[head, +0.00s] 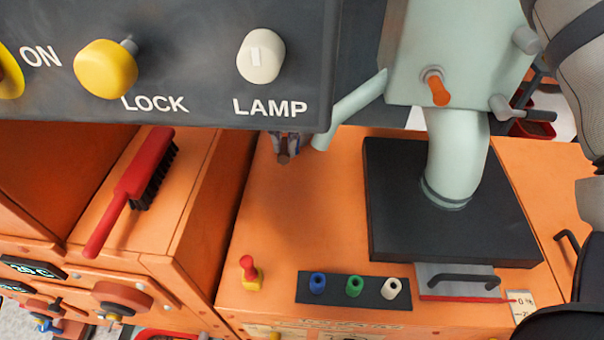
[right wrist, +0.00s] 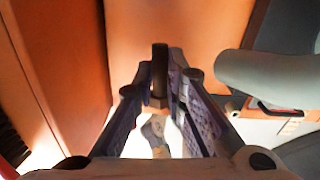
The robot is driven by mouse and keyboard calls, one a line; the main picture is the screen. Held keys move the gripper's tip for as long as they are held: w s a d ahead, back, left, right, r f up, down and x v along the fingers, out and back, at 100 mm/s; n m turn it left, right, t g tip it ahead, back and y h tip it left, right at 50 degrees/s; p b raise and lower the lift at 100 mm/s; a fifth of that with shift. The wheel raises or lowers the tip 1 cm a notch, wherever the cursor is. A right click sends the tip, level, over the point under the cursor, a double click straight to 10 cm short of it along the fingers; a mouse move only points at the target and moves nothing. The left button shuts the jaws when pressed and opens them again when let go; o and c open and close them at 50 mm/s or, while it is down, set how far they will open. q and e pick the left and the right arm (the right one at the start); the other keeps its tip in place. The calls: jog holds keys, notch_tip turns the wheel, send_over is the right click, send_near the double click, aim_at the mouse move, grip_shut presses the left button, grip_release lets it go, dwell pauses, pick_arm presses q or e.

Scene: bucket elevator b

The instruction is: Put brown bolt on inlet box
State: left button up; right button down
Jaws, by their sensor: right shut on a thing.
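My right gripper (head: 286,143) shows small in the head view, just under the lower edge of the dark control panel, which hides most of it. It is shut on a brown bolt (head: 283,157). In the right wrist view the fingers (right wrist: 165,88) close around the bolt (right wrist: 158,92), its dark shaft upright between them. The orange box top (head: 300,215), which seems to be the inlet box, spreads below and in front of the gripper. I cannot tell the gap between bolt and box. My left gripper is not in view.
The dark panel (head: 200,95) with yellow and white knobs overhangs. A pale pipe (head: 455,160) meets a black plate (head: 400,225) on the right. A red brush (head: 130,190) lies on the left cabinet. Colored rings (head: 354,286) and a red-yellow piece (head: 249,272) stand in front. The orange middle is clear.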

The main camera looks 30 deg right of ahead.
aim_at(283, 146)
jog(key=f, duration=0.1)
jog(key=f+n, duration=0.1)
jog(key=f, duration=0.1)
jog(key=shift+s+a+f, duration=0.1)
jog(key=shift+a+f, duration=0.05)
jog(key=shift+a, duration=0.05)
notch_tip(283, 146, down, 10)
jog(key=shift+s+r+b, duration=0.1)
jog(key=shift+b, duration=0.8)
notch_tip(283, 146, down, 6)
jog(key=shift+r+b, duration=0.25)
jog(key=shift+b, duration=0.05)
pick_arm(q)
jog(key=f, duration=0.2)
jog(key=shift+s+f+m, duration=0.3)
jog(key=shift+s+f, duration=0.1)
pick_arm(e)
jog(key=shift+r, duration=0.15)
jog(key=c, duration=2)
grip_release()
jog(key=shift+f, duration=0.2)
jog(key=o, duration=0.4)
jog(key=shift+c, duration=0.2)
